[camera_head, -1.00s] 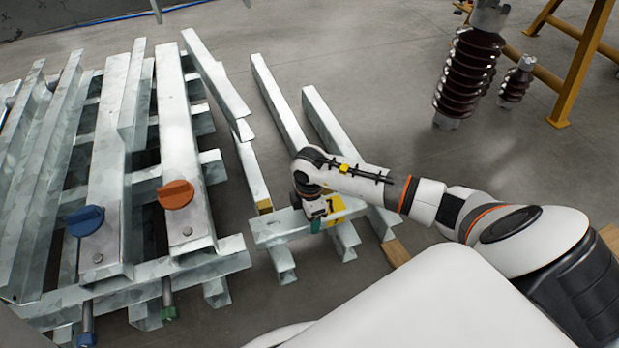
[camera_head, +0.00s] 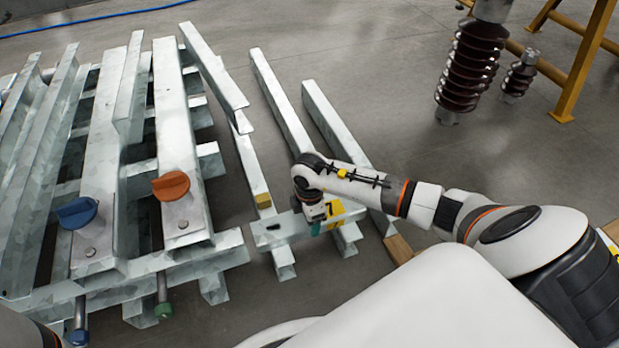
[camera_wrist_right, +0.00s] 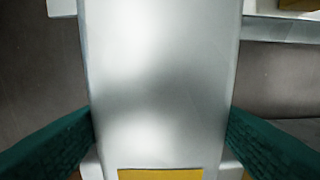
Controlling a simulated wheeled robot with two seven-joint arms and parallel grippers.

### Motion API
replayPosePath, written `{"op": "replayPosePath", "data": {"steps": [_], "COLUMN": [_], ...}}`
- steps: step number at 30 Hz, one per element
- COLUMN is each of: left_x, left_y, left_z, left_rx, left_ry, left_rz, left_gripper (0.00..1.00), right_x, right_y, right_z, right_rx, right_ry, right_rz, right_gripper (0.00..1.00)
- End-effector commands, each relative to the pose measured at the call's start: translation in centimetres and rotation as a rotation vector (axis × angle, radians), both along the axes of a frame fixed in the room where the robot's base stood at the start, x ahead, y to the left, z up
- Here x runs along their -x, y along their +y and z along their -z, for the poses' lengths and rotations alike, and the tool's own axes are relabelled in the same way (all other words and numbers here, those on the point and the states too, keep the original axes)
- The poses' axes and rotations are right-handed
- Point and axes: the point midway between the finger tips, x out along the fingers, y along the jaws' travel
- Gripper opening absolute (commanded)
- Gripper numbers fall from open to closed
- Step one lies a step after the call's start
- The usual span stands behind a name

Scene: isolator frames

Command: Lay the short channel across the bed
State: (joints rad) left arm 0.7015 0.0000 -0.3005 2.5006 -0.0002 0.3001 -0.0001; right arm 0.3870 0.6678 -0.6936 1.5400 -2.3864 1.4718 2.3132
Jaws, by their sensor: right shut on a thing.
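The short channel (camera_head: 272,236) is a pale galvanised piece with a dark slot near its left end. My right gripper (camera_head: 317,229), with teal fingers, is shut on it near a yellow label. In the right wrist view the fingers (camera_wrist_right: 160,140) stand on both sides of the channel's grey face (camera_wrist_right: 160,70). The channel lies crosswise over the near ends of two long rails (camera_head: 280,100); I cannot tell whether it touches them. The large galvanised frame of beams (camera_head: 105,180) stands to the left, close to the channel's left end. My left gripper is out of view.
An orange knob (camera_head: 171,186) and a blue knob (camera_head: 76,212) sit on the frame's beams. Wood blocks (camera_head: 398,248) lie by the rails. Brown ribbed insulators (camera_head: 472,68) and a yellow stand (camera_head: 585,60) are at the upper right. Grey floor is clear behind the rails.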

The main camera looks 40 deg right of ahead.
Motion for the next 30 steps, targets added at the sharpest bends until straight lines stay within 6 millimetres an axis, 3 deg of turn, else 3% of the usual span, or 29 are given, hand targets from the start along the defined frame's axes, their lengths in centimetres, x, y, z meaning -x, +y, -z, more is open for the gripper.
{"op": "replayPosePath", "data": {"steps": [3,4,7,19,25,30], "left_x": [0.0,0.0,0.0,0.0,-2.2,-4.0], "left_y": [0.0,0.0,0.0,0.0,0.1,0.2], "left_z": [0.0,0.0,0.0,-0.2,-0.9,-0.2], "left_rx": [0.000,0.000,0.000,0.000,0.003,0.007], "left_ry": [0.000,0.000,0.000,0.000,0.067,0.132], "left_rz": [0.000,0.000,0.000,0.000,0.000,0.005], "left_gripper": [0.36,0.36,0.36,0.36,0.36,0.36], "right_x": [-0.2,0.0,0.0,0.0,0.0,0.0], "right_y": [0.0,0.0,0.0,0.0,0.0,0.0], "right_z": [0.1,0.3,0.3,-0.6,-4.2,-7.0], "right_rx": [-0.002,0.000,0.000,0.000,0.000,0.000], "right_ry": [-0.006,0.000,0.001,0.000,0.000,0.000], "right_rz": [0.000,0.000,-0.001,-0.001,0.000,0.000], "right_gripper": [0.00,0.73,0.89,0.90,0.90,0.90]}}
